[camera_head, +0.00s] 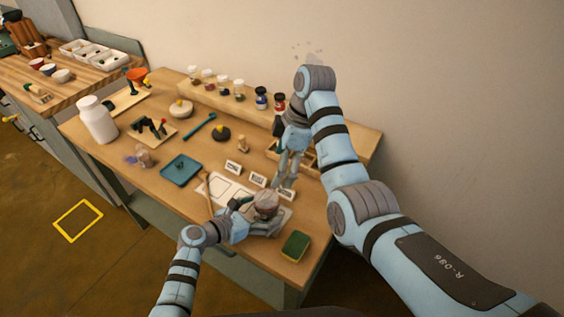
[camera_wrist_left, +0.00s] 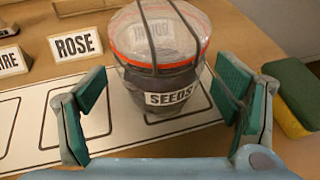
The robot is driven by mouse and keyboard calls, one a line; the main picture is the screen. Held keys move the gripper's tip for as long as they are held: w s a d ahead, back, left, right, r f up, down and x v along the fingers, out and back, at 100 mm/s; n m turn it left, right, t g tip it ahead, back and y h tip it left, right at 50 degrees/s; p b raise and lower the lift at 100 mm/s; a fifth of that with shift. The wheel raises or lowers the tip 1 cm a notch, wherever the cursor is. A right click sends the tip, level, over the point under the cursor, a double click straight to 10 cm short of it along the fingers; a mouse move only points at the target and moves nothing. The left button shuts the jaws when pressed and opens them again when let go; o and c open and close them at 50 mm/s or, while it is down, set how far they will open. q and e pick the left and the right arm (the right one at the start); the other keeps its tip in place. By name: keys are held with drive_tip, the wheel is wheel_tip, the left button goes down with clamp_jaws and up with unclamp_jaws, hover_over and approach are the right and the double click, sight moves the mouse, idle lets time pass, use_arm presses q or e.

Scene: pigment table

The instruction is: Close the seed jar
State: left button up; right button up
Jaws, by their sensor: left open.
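The seed jar (camera_wrist_left: 172,98) is a round dark jar with a white SEEDS label, an orange-red ring and wires over its clear top. It stands upright on a white mat with outlined boxes (camera_wrist_left: 30,118). The jar also shows in the head view (camera_head: 266,202), near the table's front. My left gripper (camera_wrist_left: 160,105) is open, with one green-padded finger on each side of the jar; I cannot tell whether either touches it. Whether the lid is fully down is unclear. My right gripper (camera_head: 286,172) points down just behind the jar, above the name cards; its jaw state is unclear.
A green and yellow sponge (camera_head: 296,246) lies right of the jar. Name cards, including ROSE (camera_wrist_left: 75,45), stand behind the mat. A teal tray (camera_head: 181,170) and a wooden stick (camera_head: 208,193) lie to the left. A jar rack (camera_head: 225,100) stands at the back.

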use_arm(q)
drive_tip(key=v, duration=1.2)
